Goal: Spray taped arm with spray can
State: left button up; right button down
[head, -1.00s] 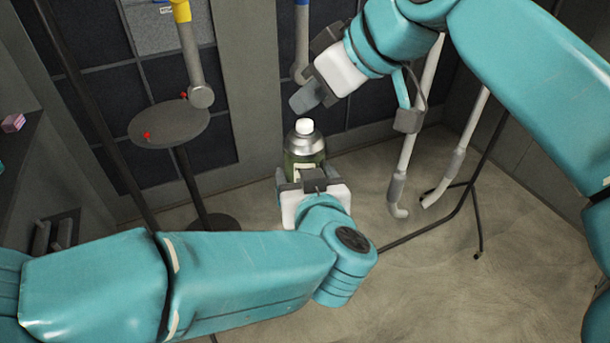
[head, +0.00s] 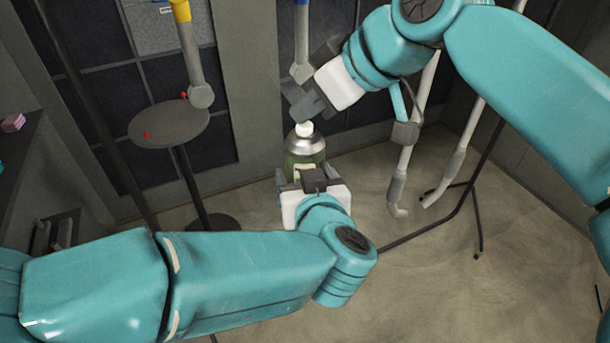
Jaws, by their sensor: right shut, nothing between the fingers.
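The spray can (head: 304,150) has a green body, a silver shoulder and a white cap (head: 304,129). It stands upright in my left gripper (head: 305,178), which is shut around its lower part and hides its base. My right gripper (head: 302,103) is shut and empty, with its dark fingers just above the white cap. I cannot tell whether they touch it. A pale hanging arm with a yellow band (head: 197,70) is left of the can. Another with a blue band (head: 301,40) hangs behind my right gripper. I cannot tell which is the taped arm.
A round grey stand table (head: 165,128) with small red items is at the left. Two white hanging arms, one nearer (head: 402,165) and one farther right (head: 448,172), are beside a dark stand frame (head: 440,228). A shelf edge is at far left.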

pick_arm(q)
jog(key=shift+r, duration=0.2)
pick_arm(e)
jog(key=shift+f, duration=0.25)
pick_arm(q)
jog(key=shift+f, duration=0.1)
pick_arm(e)
jog(key=shift+r, duration=2.6)
pick_arm(q)
jog(key=shift+w, duration=0.1)
pick_arm(e)
jog(key=v, duration=0.7)
jog(key=shift+d, duration=0.15)
jog(key=shift+r, duration=0.2)
